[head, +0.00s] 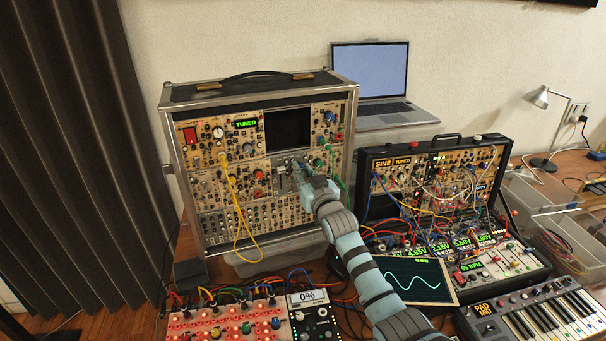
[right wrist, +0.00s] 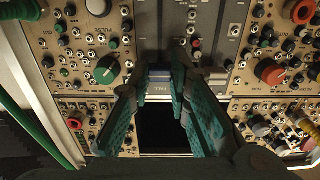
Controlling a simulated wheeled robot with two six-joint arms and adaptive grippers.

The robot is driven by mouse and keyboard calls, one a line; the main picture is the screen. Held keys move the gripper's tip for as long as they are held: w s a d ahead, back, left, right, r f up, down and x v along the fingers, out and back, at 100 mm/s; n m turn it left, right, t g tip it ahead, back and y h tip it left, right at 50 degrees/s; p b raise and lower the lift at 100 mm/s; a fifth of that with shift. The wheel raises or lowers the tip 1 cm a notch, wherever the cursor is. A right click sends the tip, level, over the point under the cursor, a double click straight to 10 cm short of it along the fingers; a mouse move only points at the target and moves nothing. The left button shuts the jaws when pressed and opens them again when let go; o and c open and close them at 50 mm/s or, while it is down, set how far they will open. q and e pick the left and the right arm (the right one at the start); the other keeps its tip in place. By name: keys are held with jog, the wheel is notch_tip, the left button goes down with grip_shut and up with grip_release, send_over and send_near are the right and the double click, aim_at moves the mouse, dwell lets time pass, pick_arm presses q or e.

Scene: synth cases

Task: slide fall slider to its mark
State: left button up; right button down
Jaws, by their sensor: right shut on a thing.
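The fall slider (right wrist: 160,77) has a pale blue-grey cap and shows between my right fingertips in the right wrist view, on a grey panel. My right gripper (right wrist: 158,76) is shut on this cap, with one green finger at each side. In the head view my right gripper (head: 304,179) reaches the grey slider panel (head: 283,166) in the tall synth case (head: 354,130) and hides part of it. The slider's mark cannot be made out. My left gripper is not in view.
A second grey slider cap (right wrist: 216,76) sits just right of my fingers. Green cables (head: 337,163) hang close to the gripper, and a yellow cable (head: 233,190) hangs further left.

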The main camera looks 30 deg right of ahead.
jog(key=shift+r, duration=0.45)
jog(key=c, duration=1.5)
grip_release()
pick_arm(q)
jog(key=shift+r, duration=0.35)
pick_arm(e)
jog(key=shift+s, duration=0.1)
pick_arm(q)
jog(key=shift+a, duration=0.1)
pick_arm(e)
jog(key=s, duration=0.4)
jog(key=s+a, duration=0.1)
jog(key=s, duration=0.7)
jog(key=shift+a, duration=0.15)
jog(key=shift+w, duration=0.1)
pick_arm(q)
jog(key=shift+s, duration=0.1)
pick_arm(e)
jog(key=shift+a+f, duration=0.1)
